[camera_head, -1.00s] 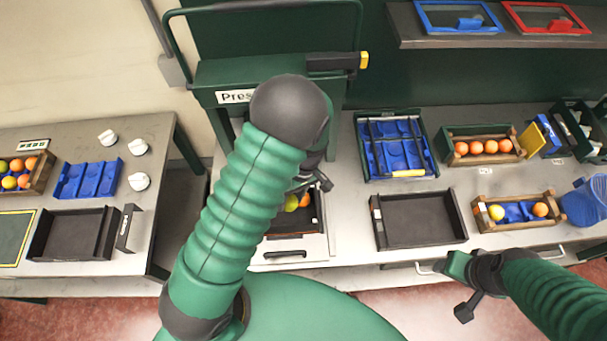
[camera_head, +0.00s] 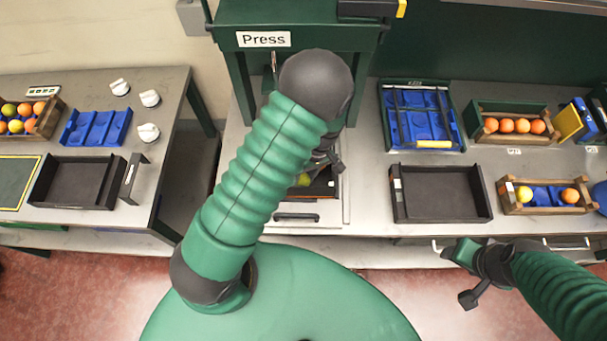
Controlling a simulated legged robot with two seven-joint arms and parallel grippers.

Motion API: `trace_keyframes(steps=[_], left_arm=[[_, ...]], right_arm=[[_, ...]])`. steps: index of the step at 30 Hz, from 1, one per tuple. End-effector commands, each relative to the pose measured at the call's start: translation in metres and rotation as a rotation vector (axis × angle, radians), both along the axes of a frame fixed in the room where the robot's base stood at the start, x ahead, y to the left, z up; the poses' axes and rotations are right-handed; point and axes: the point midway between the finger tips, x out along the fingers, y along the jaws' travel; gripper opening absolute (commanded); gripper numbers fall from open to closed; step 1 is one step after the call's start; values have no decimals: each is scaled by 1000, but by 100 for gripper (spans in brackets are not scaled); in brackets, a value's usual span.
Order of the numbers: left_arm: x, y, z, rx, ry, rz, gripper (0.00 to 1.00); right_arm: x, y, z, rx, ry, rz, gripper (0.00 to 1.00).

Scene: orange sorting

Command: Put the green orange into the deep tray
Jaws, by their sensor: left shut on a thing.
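My left arm reaches over the press, and its gripper (camera_head: 328,163) is small and partly hidden behind my own arm. It is shut on a yellow-green fruit, which I take for the green orange (camera_head: 304,180), partly visible low in the press opening. A black tray (camera_head: 397,206) stands empty right of the press. Another empty black tray (camera_head: 42,192) is on the left table. I cannot tell which one is the deep tray.
The press frame (camera_head: 228,58) surrounds the left gripper from behind and the sides. A blue tray in a dark green frame (camera_head: 384,118) stands behind the right black tray. Wooden crates with oranges (camera_head: 553,136) stand at the right. A crate of fruit (camera_head: 50,121) stands at far left.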

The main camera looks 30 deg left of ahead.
Motion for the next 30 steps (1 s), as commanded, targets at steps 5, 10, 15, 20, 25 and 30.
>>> trace_keyframes(steps=[5, 10, 15, 20, 25, 30], left_arm=[[1, 4, -9, -2, 5, 3, 0], [1, 0, -7, 1, 5, 2, 0], [1, -2, -6, 3, 3, 2, 51], [0, -2, -6, 3, 3, 2, 72], [0, 0, -7, 0, 5, 3, 73], [0, 0, 0, 0, 5, 3, 73]], right_arm=[[0, 0, -4, 0, 0, 1, 54], [0, 0, -4, 0, -1, 1, 54], [0, 0, -4, 0, -1, 1, 54], [0, 0, -4, 0, 0, 1, 54], [0, 0, -4, 0, 0, 1, 54], [0, 0, 3, 0, 0, 1, 54]])
